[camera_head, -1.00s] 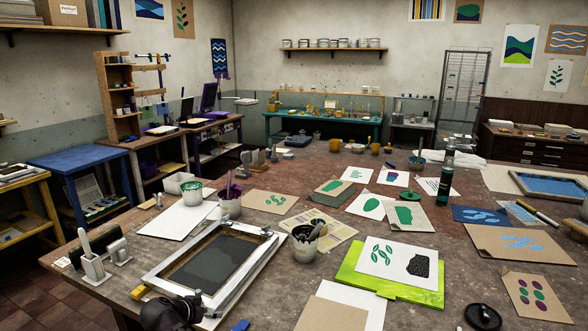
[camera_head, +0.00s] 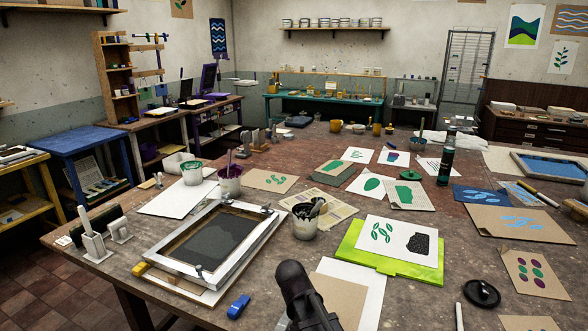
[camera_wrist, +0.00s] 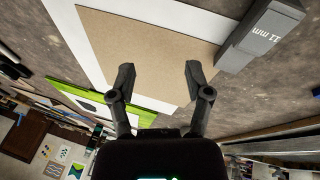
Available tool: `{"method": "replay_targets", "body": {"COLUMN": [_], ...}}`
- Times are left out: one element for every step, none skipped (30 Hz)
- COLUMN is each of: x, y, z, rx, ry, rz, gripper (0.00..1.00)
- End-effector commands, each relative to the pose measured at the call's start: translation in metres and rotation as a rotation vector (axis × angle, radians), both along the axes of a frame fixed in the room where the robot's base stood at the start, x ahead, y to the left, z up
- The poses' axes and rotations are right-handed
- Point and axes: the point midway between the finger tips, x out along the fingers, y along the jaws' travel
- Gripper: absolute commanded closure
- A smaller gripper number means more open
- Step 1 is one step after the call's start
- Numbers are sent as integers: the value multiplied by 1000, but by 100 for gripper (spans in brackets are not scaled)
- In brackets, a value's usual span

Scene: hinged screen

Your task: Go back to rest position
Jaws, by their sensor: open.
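The hinged screen (camera_head: 163,262) is a pale frame with dark mesh, lying low over a pale board on the table's left front. I cannot tell whether it touches the board. A dark rounded part of my arm shows at the bottom centre of the head view, to the right of the screen; the fingertips cannot be made out there. In the wrist view my gripper (camera_wrist: 158,80) is open, its two black fingers apart with nothing between them. Brown card (camera_wrist: 150,45) on white paper lies beyond the fingers.
A paint-smeared pot (camera_head: 305,226) stands right of the screen. A lime-green board (camera_head: 350,262) carries a printed sheet. A blue clip-like object (camera_head: 238,307) lies in front of the screen. A grey block (camera_wrist: 262,35) is near the right finger. Prints and pots crowd the table.

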Motion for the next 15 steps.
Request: {"method": "replay_targets", "body": {"x": [-7,-10,-13,-16,-19,-23,-26,-30,-34,-37,-41,-45,-48,-52,-55], "y": [-15,-21,-30,-36,-42,-50,-56,-61,-69,-74,-80,-86,-91,-96,-101], "z": [-4,-6,-8,-9,-11,-13,-14,-15,-17,-18,-19,-21,-22,-23,-24], "rx": [17,27,41,51,64,80,92,104,122,134,147,166,179,193,208], "ry": [23,36,55,67,80,94,105,115,129,138,147,159,166,172,179], "rz": [2,9,16,22,27,37,44,50,59,67,74,84,91,99,108], "gripper": [35,35,35,35,35,35,35,35,35,35,35,35,35,35,35]}}
